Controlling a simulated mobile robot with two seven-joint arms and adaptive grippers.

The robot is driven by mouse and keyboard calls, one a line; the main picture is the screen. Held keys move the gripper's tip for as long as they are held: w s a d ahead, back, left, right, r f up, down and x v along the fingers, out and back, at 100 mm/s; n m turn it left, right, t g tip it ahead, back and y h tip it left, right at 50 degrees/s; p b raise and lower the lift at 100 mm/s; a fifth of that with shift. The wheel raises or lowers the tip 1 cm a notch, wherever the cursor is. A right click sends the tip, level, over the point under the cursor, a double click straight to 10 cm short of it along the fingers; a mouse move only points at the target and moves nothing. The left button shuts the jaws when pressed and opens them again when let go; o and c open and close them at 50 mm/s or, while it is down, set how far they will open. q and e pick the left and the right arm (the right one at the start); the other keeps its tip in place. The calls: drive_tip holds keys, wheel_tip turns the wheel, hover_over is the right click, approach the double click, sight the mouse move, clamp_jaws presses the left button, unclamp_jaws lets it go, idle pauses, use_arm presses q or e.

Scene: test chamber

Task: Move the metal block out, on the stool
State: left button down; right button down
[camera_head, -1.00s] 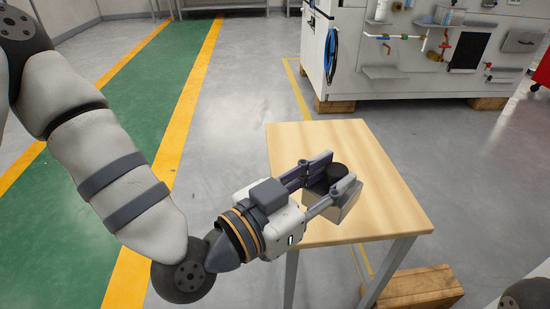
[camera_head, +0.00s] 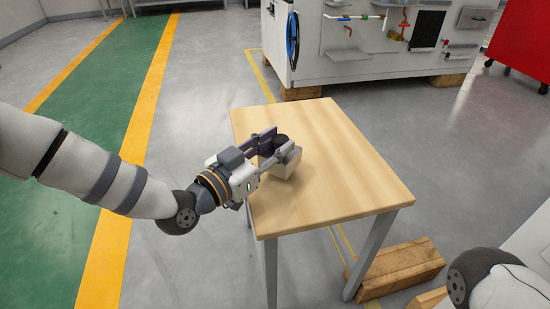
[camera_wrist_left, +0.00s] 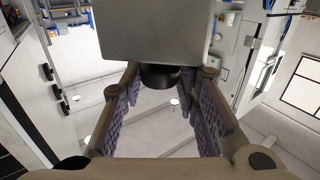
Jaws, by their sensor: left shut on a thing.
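The metal block (camera_head: 290,163) is a grey box with a round black knob (camera_head: 281,141) on it. My left gripper (camera_head: 272,143) is shut on this knob. In the left wrist view, the block (camera_wrist_left: 152,28) fills the upper middle, and the knob (camera_wrist_left: 160,76) sits between the fingers. The stool (camera_head: 340,170) has a square pale wooden top on grey metal legs. The block is over the left part of the stool top; I cannot tell whether it touches. Part of my right arm shows at the lower right, but its gripper is out of view.
Wooden blocks (camera_head: 398,268) lie on the floor right of the stool. A white workbench panel (camera_head: 380,45) stands behind, and a red cabinet (camera_head: 522,42) at the upper right. Most of the stool top is bare. Open grey floor lies around it.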

use_arm(q)
wheel_tip(320, 180, down, 3)
drive_tip(key=shift+r+b, duration=0.2)
drive_tip(key=shift+b, duration=0.1)
drive_tip(key=shift+r, duration=0.15)
drive_tip(key=c, duration=1.2)
unclamp_jaws()
drive_tip(key=shift+s+f, duration=0.1)
drive_tip(key=shift+f, duration=0.15)
drive_tip(key=shift+r, duration=0.25)
drive_tip(key=p+v, duration=0.2)
drive_tip(key=v, duration=1)
drive_tip(key=shift+f, duration=0.1)
